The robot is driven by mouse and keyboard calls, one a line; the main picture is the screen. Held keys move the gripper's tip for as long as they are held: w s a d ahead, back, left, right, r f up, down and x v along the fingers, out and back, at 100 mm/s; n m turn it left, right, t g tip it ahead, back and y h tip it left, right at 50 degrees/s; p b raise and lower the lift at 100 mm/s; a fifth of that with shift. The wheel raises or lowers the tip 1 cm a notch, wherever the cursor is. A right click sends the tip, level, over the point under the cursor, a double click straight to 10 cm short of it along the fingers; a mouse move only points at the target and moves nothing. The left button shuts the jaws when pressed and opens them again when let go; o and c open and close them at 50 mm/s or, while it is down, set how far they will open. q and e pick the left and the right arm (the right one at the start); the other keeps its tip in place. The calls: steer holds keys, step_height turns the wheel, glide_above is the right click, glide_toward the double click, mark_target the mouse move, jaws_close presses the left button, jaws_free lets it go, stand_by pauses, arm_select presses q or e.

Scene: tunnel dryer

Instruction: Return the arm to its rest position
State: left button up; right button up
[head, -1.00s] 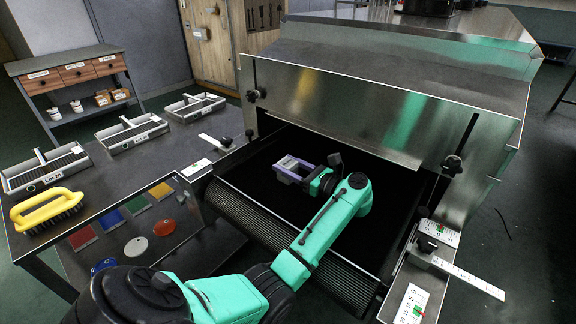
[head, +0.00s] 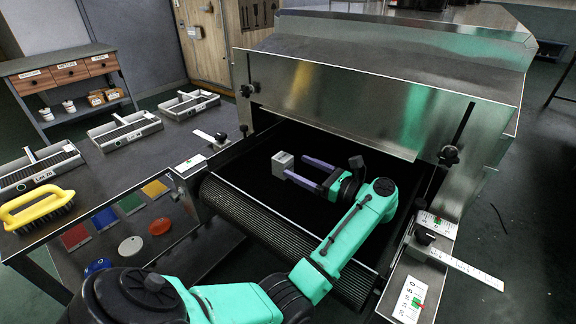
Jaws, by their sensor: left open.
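My left arm reaches from the bottom left over the dark belt (head: 240,225) of the tunnel dryer (head: 330,105). My left gripper (head: 291,174) has purple fingers that are spread apart, pointing left, in front of the dryer's mouth. A small grey block (head: 282,162) sits at the tip of the far finger, outside the gap as far as I can tell. Whether the block touches the finger is unclear. My right gripper is out of view.
Knobs (head: 448,155) and rulers (head: 466,268) flank the dryer's opening. Its metal hood overhangs the belt behind my gripper.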

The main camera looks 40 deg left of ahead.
arm_select(q)
steer(key=shift+d, duration=0.6)
steer(key=shift+r, duration=0.1)
